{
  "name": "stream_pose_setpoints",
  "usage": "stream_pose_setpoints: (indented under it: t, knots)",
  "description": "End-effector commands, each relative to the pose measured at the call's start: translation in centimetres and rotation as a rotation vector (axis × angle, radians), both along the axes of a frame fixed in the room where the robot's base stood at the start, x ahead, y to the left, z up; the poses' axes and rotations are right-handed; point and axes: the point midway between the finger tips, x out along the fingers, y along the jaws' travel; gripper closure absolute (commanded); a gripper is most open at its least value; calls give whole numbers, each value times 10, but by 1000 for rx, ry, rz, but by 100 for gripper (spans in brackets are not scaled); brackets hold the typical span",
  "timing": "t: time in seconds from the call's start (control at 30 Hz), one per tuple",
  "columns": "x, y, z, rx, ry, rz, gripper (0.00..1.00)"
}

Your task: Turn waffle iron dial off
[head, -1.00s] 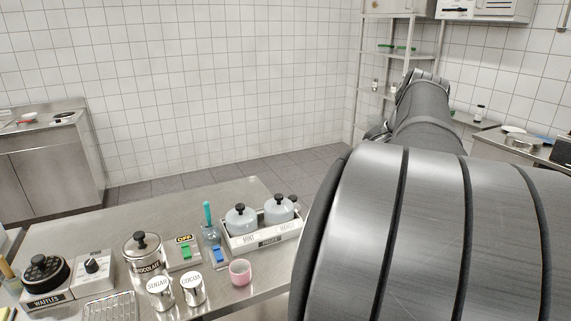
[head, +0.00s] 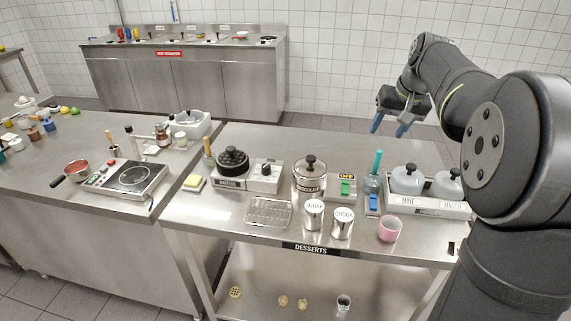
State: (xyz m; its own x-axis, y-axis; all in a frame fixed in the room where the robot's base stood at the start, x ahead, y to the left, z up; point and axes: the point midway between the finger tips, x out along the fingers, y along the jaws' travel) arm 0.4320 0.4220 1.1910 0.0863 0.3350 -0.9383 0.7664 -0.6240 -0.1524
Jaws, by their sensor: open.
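The waffle iron (head: 232,162) is a round black plate with a knob on a steel base labelled for waffles, on the desserts table (head: 300,236). Its dial (head: 267,170) is a dark knob on a white-faced steel box at the right of the black plate. The dial's exact setting is too small to read. My gripper (head: 388,128) hangs in the air above the far right side of the table, its two blue-tipped fingers spread and empty. It is well to the right of and behind the dial, touching nothing.
Right of the dial stand a chocolate pot (head: 309,176), sugar (head: 314,214) and cocoa (head: 342,222) canisters, a switch box (head: 346,187), a pink cup (head: 389,229) and a crate (head: 441,206) with two lidded pots. A wire rack (head: 268,211) lies in front of the dial.

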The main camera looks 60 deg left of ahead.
Motion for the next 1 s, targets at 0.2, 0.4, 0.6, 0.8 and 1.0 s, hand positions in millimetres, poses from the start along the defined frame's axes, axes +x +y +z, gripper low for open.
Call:
stream_pose_setpoints:
  t: [0.2, 0.4, 0.6, 0.8, 1.0]
  knots:
    - [-82, 114, -22, 0, -81, 342, 49]
    - [-156, 182, -37, 11, -144, 578, 49]
    - [-189, 207, -44, 17, -171, 674, 49]
    - [-190, 215, -62, 15, -171, 679, 49]
    - [-191, 230, -101, 15, -169, 679, 49]
